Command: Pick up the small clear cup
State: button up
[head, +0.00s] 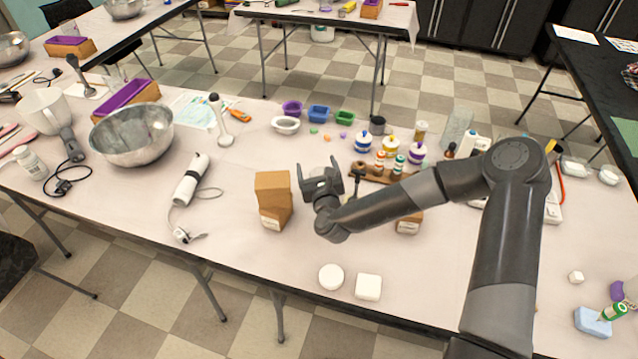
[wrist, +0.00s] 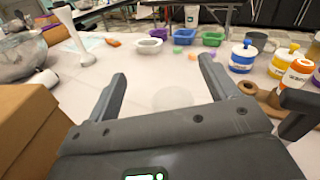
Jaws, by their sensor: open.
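My gripper (head: 319,168) is open above the middle of the table, and its two fingers also show in the wrist view (wrist: 163,75). Between the fingers in the wrist view is a faint, round, see-through shape, which looks like the small clear cup (wrist: 175,97). Its outline is hard to make out against the pale table, and its base is partly hidden by my gripper. I cannot tell how far below the fingers it is. Nothing is held. In the head view I cannot make out the cup; my gripper may hide it.
Brown boxes (head: 273,190) stand close left of my gripper. A wooden rack (head: 372,176) with paint-like bottles is on the right. Colored tubs (head: 318,113) and a white dish (head: 286,125) are behind. The front of the table is mostly clear, with two white soaps (head: 368,287).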

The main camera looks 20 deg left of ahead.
aim_at(318, 173)
jog(key=m, duration=0.2)
jog(key=m+t+h, duration=0.1)
jog(key=shift+w+d+f, duration=0.2)
jog(key=shift+d+f, duration=0.15)
jog(key=shift+f, duration=0.05)
notch_tip(318, 173, down, 6)
jog(key=shift+f, duration=0.2)
jog(key=shift+x, duration=1)
jog(key=shift+w+a+f, duration=0.15)
jog(key=shift+w+f, duration=0.05)
jog(key=shift+w, duration=0.3)
jog(key=shift+c, duration=0.6)
jog(key=c, duration=0.9)
